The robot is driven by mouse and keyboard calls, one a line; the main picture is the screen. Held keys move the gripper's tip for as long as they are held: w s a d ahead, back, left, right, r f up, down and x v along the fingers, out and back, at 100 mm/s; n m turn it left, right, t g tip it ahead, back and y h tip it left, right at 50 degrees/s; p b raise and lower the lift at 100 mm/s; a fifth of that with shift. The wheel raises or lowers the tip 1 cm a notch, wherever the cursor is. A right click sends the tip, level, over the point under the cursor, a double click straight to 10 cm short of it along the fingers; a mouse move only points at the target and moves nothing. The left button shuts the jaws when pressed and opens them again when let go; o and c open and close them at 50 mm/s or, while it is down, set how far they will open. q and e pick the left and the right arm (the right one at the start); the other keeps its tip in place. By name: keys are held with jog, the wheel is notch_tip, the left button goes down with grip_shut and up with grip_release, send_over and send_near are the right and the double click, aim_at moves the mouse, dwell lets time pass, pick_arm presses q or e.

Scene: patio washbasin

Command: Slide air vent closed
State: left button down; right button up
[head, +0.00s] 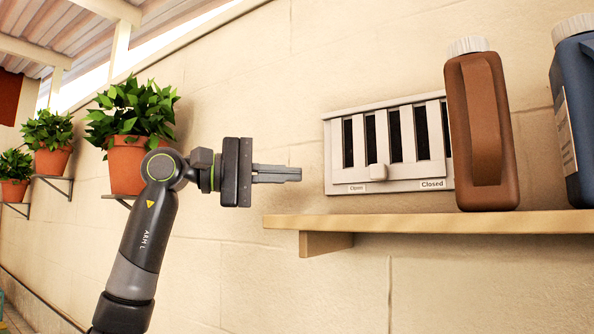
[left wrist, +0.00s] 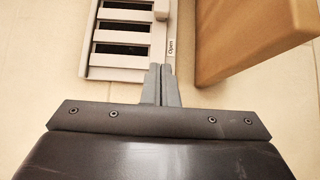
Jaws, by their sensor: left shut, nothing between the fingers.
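The air vent (head: 340,187) is a pale panel on the wall with dark vertical slots, labelled "Open" at its lower left and "Closed" at its lower right. Its small knob (head: 377,172) sits between the two labels, and dark gaps show between the slats. My left gripper (head: 300,174) is shut and empty, a little left of the vent, fingers pointing right towards it. In the left wrist view, the vent (left wrist: 84,55) lies ahead of the fingertips (left wrist: 161,66), with the "Open" label close to them and the knob (left wrist: 161,11) farther off. My right gripper is not in view.
A wooden shelf (head: 430,222) runs below the vent; it also shows in the left wrist view (left wrist: 235,40). A brown jug (head: 484,130) on it hides the vent's right end. A blue jug (head: 577,110) stands farther right.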

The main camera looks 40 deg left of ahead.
pick_arm(q)
jog(key=p, duration=0.3)
send_near(364, 173)
jog(key=x, duration=0.3)
jog(key=shift+w, duration=0.5)
jog(key=shift+w+d+f+p, duration=0.1)
jog(key=shift+d+p, duration=0.1)
jog(key=shift+d, duration=0.4)
jog(key=shift+w+d+f+p, duration=0.1)
jog(key=shift+d+p, duration=0.05)
jog(key=shift+d, duration=0.5)
jog(key=shift+s+d, duration=0.1)
jog(key=shift+d, duration=0.7)
jog(key=shift+d+p, duration=0.85)
jog(key=shift+d, duration=0.35)
jog(key=shift+f, duration=0.1)
